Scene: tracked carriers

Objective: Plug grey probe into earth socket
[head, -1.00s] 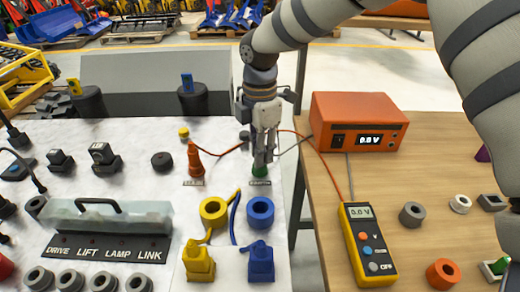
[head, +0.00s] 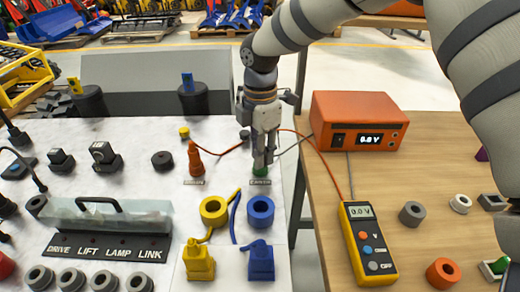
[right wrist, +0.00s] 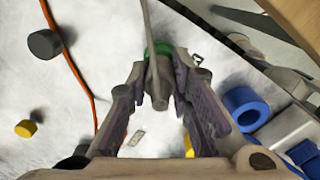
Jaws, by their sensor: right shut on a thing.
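My right gripper (head: 262,155) points down over the green earth socket (head: 261,171) near the right edge of the white panel. It is shut on the grey probe (right wrist: 159,92), which shows between the fingers in the right wrist view with its grey lead running up the picture. The green ring of the socket also shows there (right wrist: 158,48), partly behind the probe and lead. The fingers hide most of the probe in the head view. I cannot tell whether the probe's tip is inside the socket or just above it. My left gripper is not in view.
An orange-red probe (head: 195,160) stands left of the gripper. Yellow (head: 214,210) and blue (head: 260,210) rings and plugs lie in front. The orange meter box (head: 354,121) and yellow handheld meter (head: 367,240) are on the wooden table to the right.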

